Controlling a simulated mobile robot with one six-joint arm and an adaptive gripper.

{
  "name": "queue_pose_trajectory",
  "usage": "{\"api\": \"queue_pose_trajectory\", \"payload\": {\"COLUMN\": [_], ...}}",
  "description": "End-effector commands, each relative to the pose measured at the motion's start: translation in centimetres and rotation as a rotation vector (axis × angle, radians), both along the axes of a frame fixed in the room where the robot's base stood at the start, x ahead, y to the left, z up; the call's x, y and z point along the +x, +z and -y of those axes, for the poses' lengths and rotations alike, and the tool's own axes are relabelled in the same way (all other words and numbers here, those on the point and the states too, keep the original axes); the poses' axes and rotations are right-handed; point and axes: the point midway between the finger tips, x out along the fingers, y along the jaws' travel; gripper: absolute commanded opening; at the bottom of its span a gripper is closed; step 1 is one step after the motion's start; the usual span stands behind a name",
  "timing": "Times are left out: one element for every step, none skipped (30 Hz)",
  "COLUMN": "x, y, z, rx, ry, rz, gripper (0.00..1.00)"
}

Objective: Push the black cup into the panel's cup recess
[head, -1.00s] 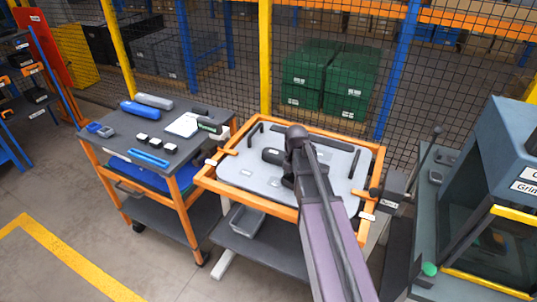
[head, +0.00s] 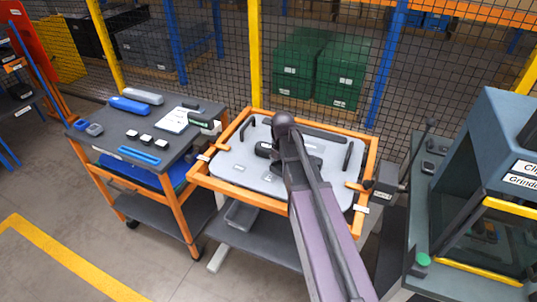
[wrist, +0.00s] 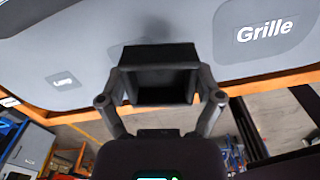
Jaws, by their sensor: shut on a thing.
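The black cup (wrist: 158,54) is boxy and dark and sits between the fingers of my gripper (wrist: 162,88) in the wrist view. My gripper is shut on it. The light grey panel (wrist: 85,45) fills the top of that view, with a recess marked "Grille" to the right and a small label to the left. In the head view the panel (head: 228,164) lies in an orange frame, and my arm crosses it. My gripper and the cup cannot be made out clearly there. The cup recess cannot be identified, and whether the cup touches the panel cannot be told.
A trolley (head: 95,143) with blue, grey and black parts stands left of the panel. A blue-grey machine (head: 505,130) with yellow edges stands at the right. A mesh fence with green crates (head: 340,75) is behind. Floor is open at the lower left.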

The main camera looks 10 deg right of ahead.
Motion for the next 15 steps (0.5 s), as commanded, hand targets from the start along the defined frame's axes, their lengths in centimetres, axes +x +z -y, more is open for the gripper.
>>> {"api": "queue_pose_trajectory", "payload": {"x": [0.3,0.5,0.7,0.8,0.9,1.1,1.2,1.2,1.3,1.4,1.4,1.5,1.5,1.5,1.5], "y": [1.1,1.5,1.9,2.3,2.6,2.9,3.2,3.4,3.6,3.7,3.8,3.8,3.8,3.8,3.8], "z": [-0.6,-0.9,-1.3,-1.6,-1.9,-2.3,-2.6,-2.8,-3.1,-3.3,-3.4,-3.5,-3.6,-3.6,-3.7], "rx": [0.0,0.0,-0.001,0.0,0.0,0.0,0.0,0.0,0.0,-0.001,-0.001,-0.001,-0.001,-0.001,-0.001], "ry": [0.03,0.05,0.077,0.096,0.116,0.14,0.158,0.173,0.191,0.203,0.211,0.22,0.225,0.228,0.231], "rz": [0.0,0.0,0.001,0.001,0.001,0.001,0.001,0.001,0.001,0.002,0.002,0.002,0.002,0.002,0.002], "gripper": [0.27,0.27,0.27,0.27,0.27,0.27,0.27,0.27,0.27,0.27,0.27,0.27,0.27,0.27,0.27]}}
